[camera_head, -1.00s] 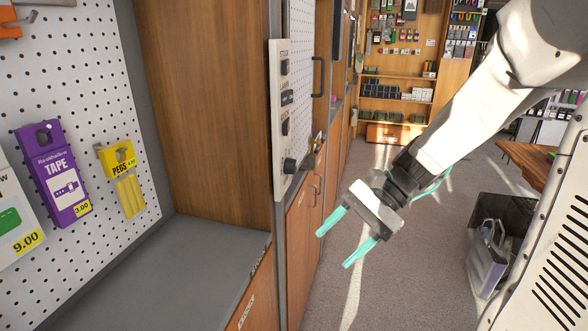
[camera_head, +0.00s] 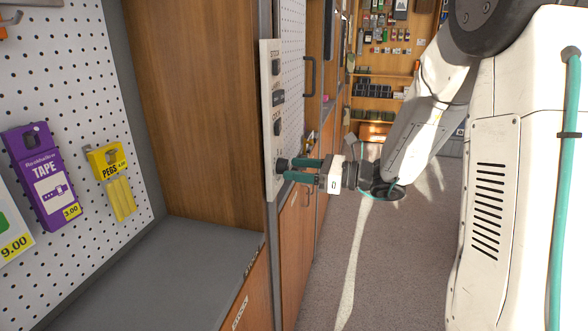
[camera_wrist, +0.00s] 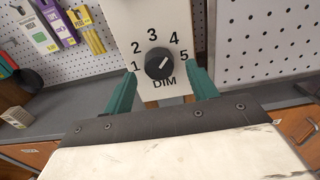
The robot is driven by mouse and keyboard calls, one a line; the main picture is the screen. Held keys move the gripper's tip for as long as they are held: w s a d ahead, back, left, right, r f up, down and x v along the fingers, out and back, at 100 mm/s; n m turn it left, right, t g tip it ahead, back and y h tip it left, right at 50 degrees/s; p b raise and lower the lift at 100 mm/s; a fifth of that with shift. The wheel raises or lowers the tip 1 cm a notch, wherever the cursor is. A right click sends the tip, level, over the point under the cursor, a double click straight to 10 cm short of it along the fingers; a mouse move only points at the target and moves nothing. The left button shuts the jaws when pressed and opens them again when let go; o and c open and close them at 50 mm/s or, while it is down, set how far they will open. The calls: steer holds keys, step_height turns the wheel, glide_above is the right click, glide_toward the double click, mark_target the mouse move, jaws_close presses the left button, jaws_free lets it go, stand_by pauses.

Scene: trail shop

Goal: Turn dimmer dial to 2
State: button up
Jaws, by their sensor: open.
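The dimmer dial (camera_wrist: 158,63) is a round black knob on a pale panel (camera_wrist: 146,16), with numbers 1 to 5 around it and DIM printed below. A light mark on the knob slants up and right, roughly between 4 and 5. My gripper (camera_wrist: 162,73) is open, its teal fingers on either side of the dial in the wrist view. I cannot tell whether they touch it. In the head view, my gripper (camera_head: 287,171) reaches left to the lower panel, and its fingertips partly cover the dial (camera_head: 281,164).
Other black switches (camera_head: 277,97) sit higher on the panel. A grey counter (camera_head: 185,262) and a pegboard with a purple TAPE pack (camera_head: 45,178) and a yellow PEGS pack (camera_head: 118,185) are at left. Carpet (camera_head: 385,275) is clear below my arm.

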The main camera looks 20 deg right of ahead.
steer(key=shift+w+a, duration=0.4)
steer(key=shift+a, duration=0.2)
steer(key=c, duration=1)
